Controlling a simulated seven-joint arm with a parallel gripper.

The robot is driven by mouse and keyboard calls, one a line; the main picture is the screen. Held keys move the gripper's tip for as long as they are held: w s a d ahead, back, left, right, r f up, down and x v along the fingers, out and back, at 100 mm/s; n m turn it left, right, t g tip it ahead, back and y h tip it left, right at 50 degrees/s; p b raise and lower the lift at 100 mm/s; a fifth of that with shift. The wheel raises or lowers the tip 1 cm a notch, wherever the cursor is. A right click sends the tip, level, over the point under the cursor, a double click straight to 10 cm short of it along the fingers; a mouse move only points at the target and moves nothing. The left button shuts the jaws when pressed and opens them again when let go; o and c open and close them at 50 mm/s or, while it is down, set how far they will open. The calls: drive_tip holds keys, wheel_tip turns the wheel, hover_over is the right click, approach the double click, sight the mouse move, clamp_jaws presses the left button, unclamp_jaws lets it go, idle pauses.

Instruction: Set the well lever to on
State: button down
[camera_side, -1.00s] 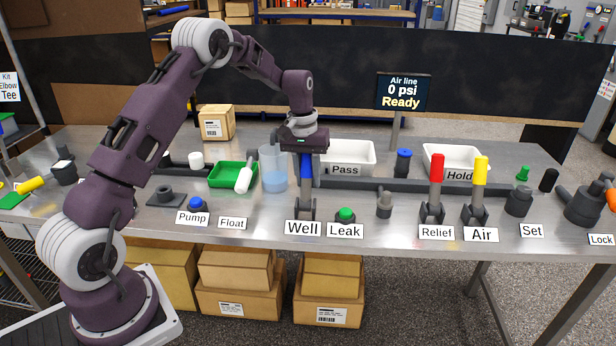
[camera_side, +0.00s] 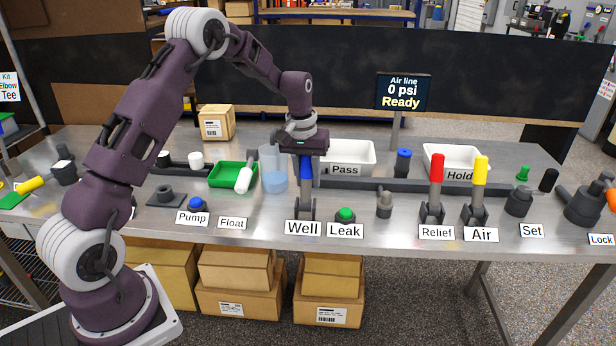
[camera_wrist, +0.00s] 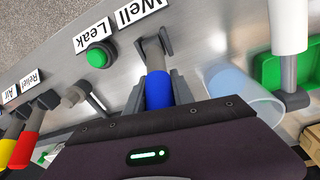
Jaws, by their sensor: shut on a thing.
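The well lever is the blue-topped lever (camera_side: 306,170) standing behind the "Well" label (camera_side: 303,228) in the side view. It looks close to upright. My gripper (camera_side: 306,162) comes down from above and is shut on the blue top. In the wrist view, the blue grip of the lever (camera_wrist: 159,92) sits between the fingers of my gripper (camera_wrist: 160,98), and its grey stem runs to the bracket near the label (camera_wrist: 139,10). Part of the blue top is hidden by the gripper.
A green "Leak" button (camera_side: 345,214) sits just right of the lever. A clear beaker (camera_side: 273,170) and a green tray (camera_side: 226,182) stand to the left. The red relief lever (camera_side: 436,170) and yellow air lever (camera_side: 480,172) stand farther right. The display (camera_side: 403,91) reads "0 psi Ready".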

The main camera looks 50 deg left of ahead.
drive_tip(key=shift+s+d+r+t+y, duration=0.4)
drive_tip(key=shift+s+d+t+y, duration=0.15)
drive_tip(key=shift+t+y, duration=0.3)
drive_tip(key=shift+s+d+r+t+y, duration=0.15)
drive_tip(key=shift+s+d+t+y, duration=0.45)
drive_tip(key=shift+t+y, duration=0.35)
drive_tip(key=shift+s+d+t+y, duration=0.4)
drive_tip(key=shift+t+y, duration=0.3)
drive_tip(key=shift+s+d+t+y, duration=0.4)
drive_tip(key=shift+t+y, duration=0.3)
drive_tip(key=shift+s+f, duration=0.1)
drive_tip(key=shift+f, duration=0.1)
drive_tip(key=c, duration=1.1)
unclamp_jaws()
approach(307, 182)
drive_tip(key=shift+s+d+f, duration=0.2)
drive_tip(key=shift+d+f, duration=0.05)
drive_tip(key=shift+f, duration=0.6)
